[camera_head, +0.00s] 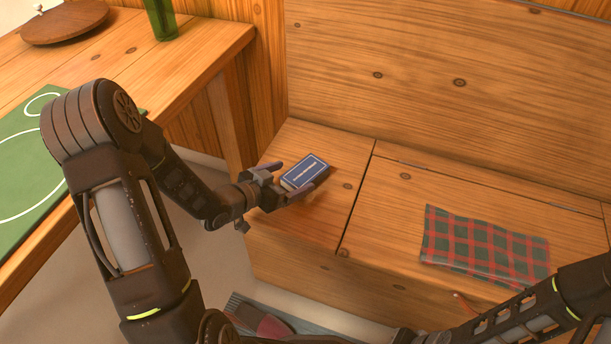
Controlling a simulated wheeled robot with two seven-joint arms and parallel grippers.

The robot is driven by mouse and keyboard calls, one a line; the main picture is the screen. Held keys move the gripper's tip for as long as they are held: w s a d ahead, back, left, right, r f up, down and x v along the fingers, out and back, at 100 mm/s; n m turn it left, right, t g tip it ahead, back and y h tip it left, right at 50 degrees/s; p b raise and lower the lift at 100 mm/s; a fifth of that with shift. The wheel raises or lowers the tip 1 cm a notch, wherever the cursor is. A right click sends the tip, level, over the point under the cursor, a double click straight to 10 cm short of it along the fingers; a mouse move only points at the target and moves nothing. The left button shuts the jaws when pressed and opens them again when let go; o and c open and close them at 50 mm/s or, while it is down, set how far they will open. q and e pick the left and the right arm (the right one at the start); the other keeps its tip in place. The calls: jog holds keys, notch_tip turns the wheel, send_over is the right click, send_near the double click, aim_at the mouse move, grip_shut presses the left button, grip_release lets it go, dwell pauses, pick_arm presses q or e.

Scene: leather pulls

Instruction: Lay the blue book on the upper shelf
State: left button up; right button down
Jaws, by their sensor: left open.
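The blue book (304,172) lies flat on the left part of the wooden bench seat (385,240). It has a dark blue cover with a pale border line and a line of lettering. My left gripper (297,178) is open, with its fingers on either side of the book; I cannot tell whether they touch it. My right arm shows at the lower right, but its gripper is not clearly visible. No upper shelf can be made out in this view.
A tartan cloth (484,244) lies on the seat to the right. A leather pull (466,303) is on the bench front. A wooden table (190,62) on the left carries a green mat (22,165), a green glass (161,18) and a round board (64,22). The bench back rises behind.

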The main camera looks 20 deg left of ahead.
aim_at(303, 172)
pick_arm(q)
jog(key=shift+w+d+f, duration=0.1)
jog(key=shift+w, duration=0.15)
jog(key=b+x, duration=0.2)
jog(key=x, duration=0.3)
jog(key=shift+w+f, duration=0.1)
dwell(0.6)
jog(key=c, duration=1.8)
notch_tip(303, 172, up, 10)
jog(key=p, duration=0.4)
